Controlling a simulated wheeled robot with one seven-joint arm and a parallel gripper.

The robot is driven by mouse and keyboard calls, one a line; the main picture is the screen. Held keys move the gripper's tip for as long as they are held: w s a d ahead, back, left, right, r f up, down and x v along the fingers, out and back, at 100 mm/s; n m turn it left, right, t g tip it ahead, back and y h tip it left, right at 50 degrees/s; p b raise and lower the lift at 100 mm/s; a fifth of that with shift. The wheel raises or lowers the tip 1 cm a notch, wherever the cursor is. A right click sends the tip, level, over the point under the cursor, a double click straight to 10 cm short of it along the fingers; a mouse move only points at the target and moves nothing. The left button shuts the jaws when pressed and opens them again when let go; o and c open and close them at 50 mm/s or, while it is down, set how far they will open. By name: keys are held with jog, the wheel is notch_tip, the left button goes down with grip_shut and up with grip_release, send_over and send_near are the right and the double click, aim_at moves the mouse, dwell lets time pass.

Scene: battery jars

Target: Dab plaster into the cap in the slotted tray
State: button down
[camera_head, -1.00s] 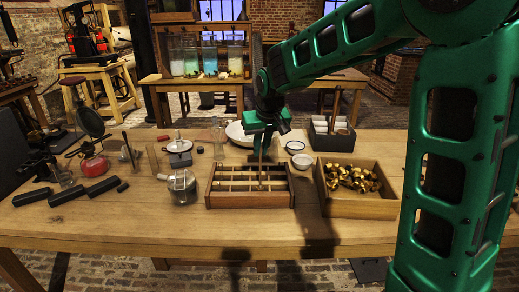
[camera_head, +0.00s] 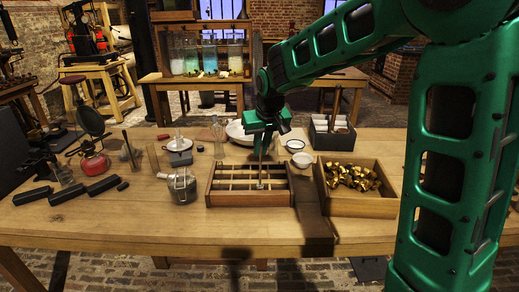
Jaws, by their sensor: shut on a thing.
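The slotted tray (camera_head: 235,199), a wooden frame with thin crossbars, sits on the middle of the bench. My gripper (camera_head: 262,138) is above its back edge, shut on a thin upright tool (camera_head: 261,168). The tool's lower end reaches down into the tray's right half, where a small pale spot shows. I cannot tell whether that spot is the cap or the tool's tip, nor whether they touch. A white bowl (camera_head: 235,131) stands behind the tray, partly hidden by my gripper. Whether it or the tool carries plaster is too small to tell.
A wooden box of brass caps (camera_head: 352,178) stands right of the tray. Two small white dishes (camera_head: 295,146) (camera_head: 302,160) and a dark divided box (camera_head: 332,136) are behind. A glass jar (camera_head: 182,187) stands close left. The front bench strip is clear.

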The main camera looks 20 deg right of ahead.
jog(key=shift+r, duration=3.85)
jog(key=shift+s, duration=0.15)
